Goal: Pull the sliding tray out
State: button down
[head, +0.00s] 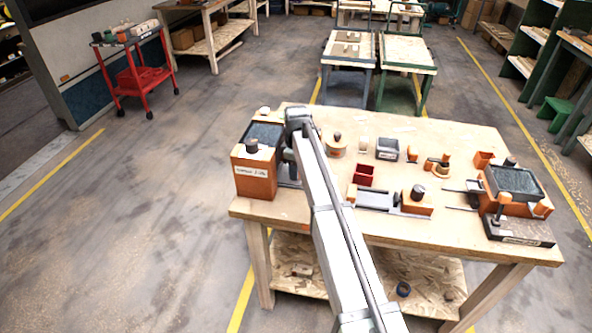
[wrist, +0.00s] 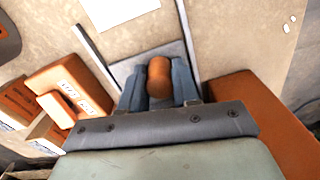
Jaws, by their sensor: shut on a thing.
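In the wrist view, my gripper (wrist: 159,88) is shut on an orange rounded knob (wrist: 158,70), with one grey finger on each side of it. The knob stands at a flat grey tray (wrist: 185,55) lying between two thin metal rails. Part of the tray is hidden by the fingers and the gripper body. In the head view, my gripper (head: 291,158) is at the left end of the workbench, beside an orange housing (head: 254,178) with a dark top. My arm hides the knob and most of the tray there.
The workbench (head: 430,232) also holds a red box (head: 364,175), a grey box (head: 387,149) and a grey slide unit (head: 372,199). Another orange housing (head: 512,185) stands at the right. In the wrist view, orange blocks (wrist: 75,90) lie left and an orange surface (wrist: 262,115) right.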

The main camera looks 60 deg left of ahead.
jog(key=w+d, duration=0.9)
jog(key=shift+w+d, duration=0.25)
jog(key=shift+w, duration=0.05)
jog(key=c, duration=1.1)
grip_release()
jog(key=shift+w+d, duration=0.1)
jog(key=shift+c, duration=0.2)
jog(key=o, duration=0.3)
jog(key=shift+o, duration=0.2)
notch_tip(320, 180, up, 14)
jog(key=shift+f, duration=0.1)
